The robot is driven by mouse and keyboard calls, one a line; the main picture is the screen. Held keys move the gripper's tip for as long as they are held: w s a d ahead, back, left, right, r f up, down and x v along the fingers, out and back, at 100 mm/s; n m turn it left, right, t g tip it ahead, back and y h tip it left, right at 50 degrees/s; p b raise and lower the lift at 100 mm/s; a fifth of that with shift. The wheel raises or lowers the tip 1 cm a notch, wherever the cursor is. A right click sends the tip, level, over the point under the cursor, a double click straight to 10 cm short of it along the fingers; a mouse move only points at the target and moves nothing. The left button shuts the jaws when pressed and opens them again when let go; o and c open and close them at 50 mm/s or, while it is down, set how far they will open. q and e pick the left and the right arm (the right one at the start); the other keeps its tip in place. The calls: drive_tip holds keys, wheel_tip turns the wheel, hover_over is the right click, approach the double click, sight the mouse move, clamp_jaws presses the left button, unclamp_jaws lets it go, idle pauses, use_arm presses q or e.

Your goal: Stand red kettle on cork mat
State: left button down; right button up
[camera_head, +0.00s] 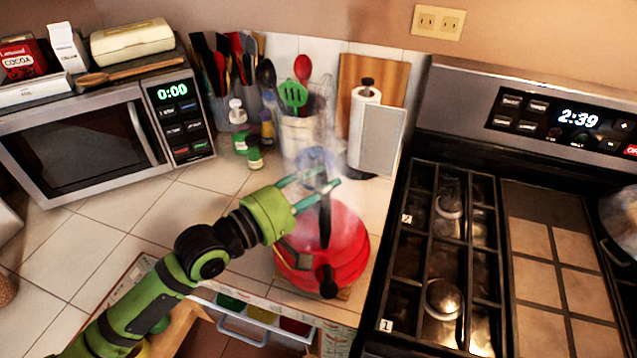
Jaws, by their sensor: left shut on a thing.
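The red kettle (345,256) is upright at the front of the tiled counter, left of the stove, with steam around its top. My left gripper (316,192) reaches in from the left and is shut on the kettle's dark handle at the top. A thin tan edge, which looks like the cork mat (343,295), shows under the kettle's front right side. The kettle hides the rest of it. I cannot tell whether the kettle touches the mat or hangs just above it. My right gripper is out of view.
The stove (440,262) stands close to the kettle's right. A paper towel holder (365,125) and utensil crock (300,138) stand behind it. Small bottles (254,153) and a microwave (85,137) are farther left. An open drawer (245,322) is below the counter edge. Tiles at left are clear.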

use_arm(q)
drive_tip(key=shift+f+b, duration=0.1)
drive_tip(key=shift+b, duration=0.2)
idle(0.4)
drive_tip(key=c, duration=0.8)
unclamp_jaws()
drive_tip(key=shift+o, duration=0.2)
drive_tip(key=shift+s+f, duration=0.1)
drive_tip(key=shift+f, duration=0.05)
